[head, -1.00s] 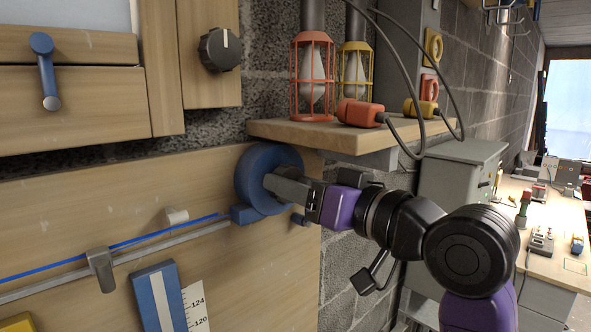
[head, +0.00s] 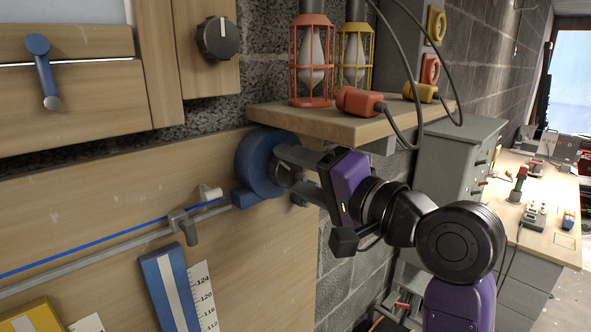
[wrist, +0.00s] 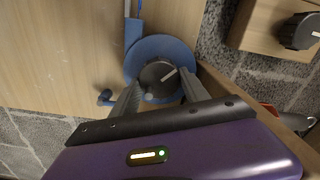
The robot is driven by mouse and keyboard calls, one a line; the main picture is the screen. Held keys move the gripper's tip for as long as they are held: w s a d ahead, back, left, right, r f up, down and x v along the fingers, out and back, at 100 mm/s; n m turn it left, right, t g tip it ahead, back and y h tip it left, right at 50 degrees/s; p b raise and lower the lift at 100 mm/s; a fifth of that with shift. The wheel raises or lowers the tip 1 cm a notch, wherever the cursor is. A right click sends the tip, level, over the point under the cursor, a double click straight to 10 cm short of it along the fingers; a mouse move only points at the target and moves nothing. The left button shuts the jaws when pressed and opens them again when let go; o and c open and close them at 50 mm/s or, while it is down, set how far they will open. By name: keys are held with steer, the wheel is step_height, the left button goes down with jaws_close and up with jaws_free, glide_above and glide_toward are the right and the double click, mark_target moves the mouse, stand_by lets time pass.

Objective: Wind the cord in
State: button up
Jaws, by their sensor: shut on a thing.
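A blue reel (head: 256,165) is mounted on the wooden board under the shelf. A blue cord (head: 110,244) runs to it from the left, above a grey metal rail (head: 95,267). A grey metal slider (head: 183,226) stands on the rail a short way left of the reel. A pale peg (head: 209,192) shows beside the cord, between slider and reel. My gripper (wrist: 160,94) is shut on the dark knob (wrist: 158,77) at the reel's centre, with one finger on each side. The knob's pale line is tilted in the wrist view. The reel's inside is hidden.
A wooden shelf (head: 350,126) above my gripper bears an orange caged lamp (head: 311,62), a yellow caged lamp (head: 355,58) and plugs with cables. A workbench (head: 535,225) stands at right.

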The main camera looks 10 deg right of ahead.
steer(key=m, duration=0.3)
steer(key=shift+f+m, duration=0.25)
steer(key=shift+m, duration=0.05)
steer(key=m, duration=0.4)
steer(key=shift+m, duration=0.3)
steer(key=o, duration=1.4)
steer(key=shift+c, duration=0.2)
steer(key=shift+r, duration=0.1)
steer(key=b+v, duration=0.2)
steer(key=v, duration=0.6)
steer(key=shift+w, duration=0.1)
